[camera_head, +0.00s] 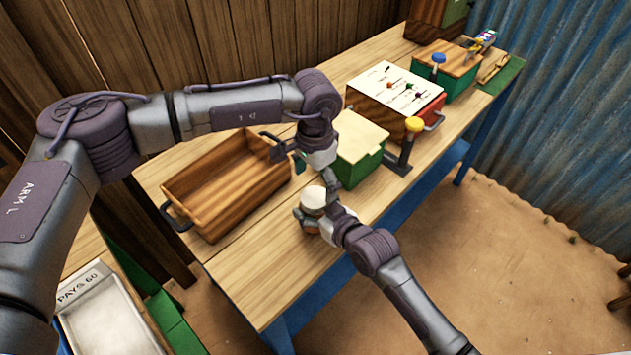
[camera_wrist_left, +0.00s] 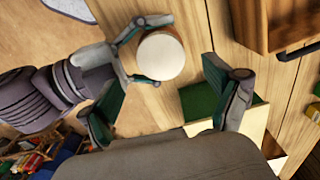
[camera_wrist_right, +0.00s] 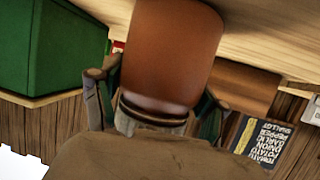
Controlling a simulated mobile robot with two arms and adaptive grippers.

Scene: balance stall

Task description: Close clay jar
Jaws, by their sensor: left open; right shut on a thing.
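The clay jar (camera_head: 311,211) stands near the front edge of the wooden table, with a round whitish lid (camera_head: 313,196) on top. The lid shows from above in the left wrist view (camera_wrist_left: 161,56). In the right wrist view the brown jar body (camera_wrist_right: 172,50) fills the middle, upside down. My right gripper (camera_head: 316,217) is shut on the jar, a finger on either side. I cannot tell how firmly the lid is seated. My left gripper (camera_head: 308,171) is open and empty just above and behind the jar, apart from it.
An empty wooden crate (camera_head: 182,208) with dark handles stands left. A green box (camera_head: 357,165) with a pale top is behind the jar, and a yellow-knobbed post (camera_head: 408,150) to its right. The table's front left corner is clear.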

